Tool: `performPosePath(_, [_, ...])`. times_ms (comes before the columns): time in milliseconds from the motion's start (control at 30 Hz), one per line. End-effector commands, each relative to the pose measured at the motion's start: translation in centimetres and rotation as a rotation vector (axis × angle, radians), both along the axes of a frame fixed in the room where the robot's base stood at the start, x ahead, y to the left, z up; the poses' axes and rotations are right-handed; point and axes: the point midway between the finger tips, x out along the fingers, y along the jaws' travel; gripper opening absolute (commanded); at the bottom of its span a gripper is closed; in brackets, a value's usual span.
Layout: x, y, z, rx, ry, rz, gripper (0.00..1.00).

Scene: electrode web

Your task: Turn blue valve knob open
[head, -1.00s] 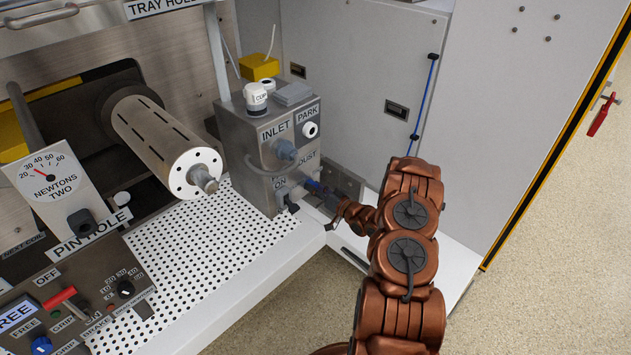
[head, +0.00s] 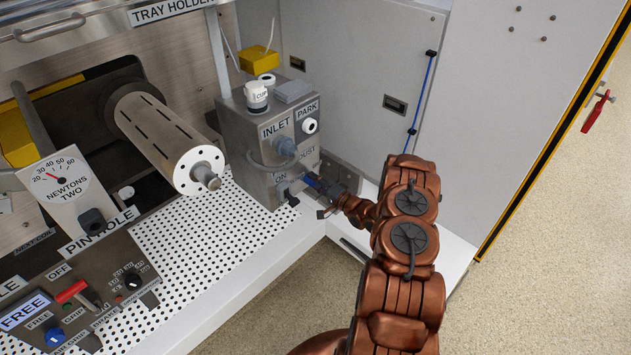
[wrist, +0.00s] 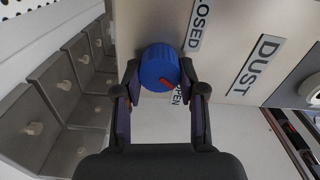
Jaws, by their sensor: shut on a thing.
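The blue valve knob (wrist: 160,68) is round with a red mark on its face, and the mark points to the lower right in the wrist view. It sits on the grey panel between a CLOSED label (wrist: 198,25) and a partly hidden OPEN label (wrist: 182,85). My gripper (wrist: 160,78) has one finger on each side of the knob and is shut on it. In the head view my gripper (head: 318,186) reaches the lower right side of the metal valve box (head: 245,130), where arm and fingers mostly hide the knob.
A DUST label (wrist: 257,65) stands right of the knob. In the head view, an INLET fitting (head: 285,146) and a hose are just above my gripper. The perforated white deck (head: 240,245) lies left. Open floor (head: 530,250) is at the right.

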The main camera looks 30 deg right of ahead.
Motion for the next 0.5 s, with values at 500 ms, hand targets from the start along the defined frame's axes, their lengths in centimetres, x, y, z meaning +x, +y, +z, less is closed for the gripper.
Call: performPosePath(500, [0.0,0.0,-0.07,0.172,0.04,0.0,0.05])
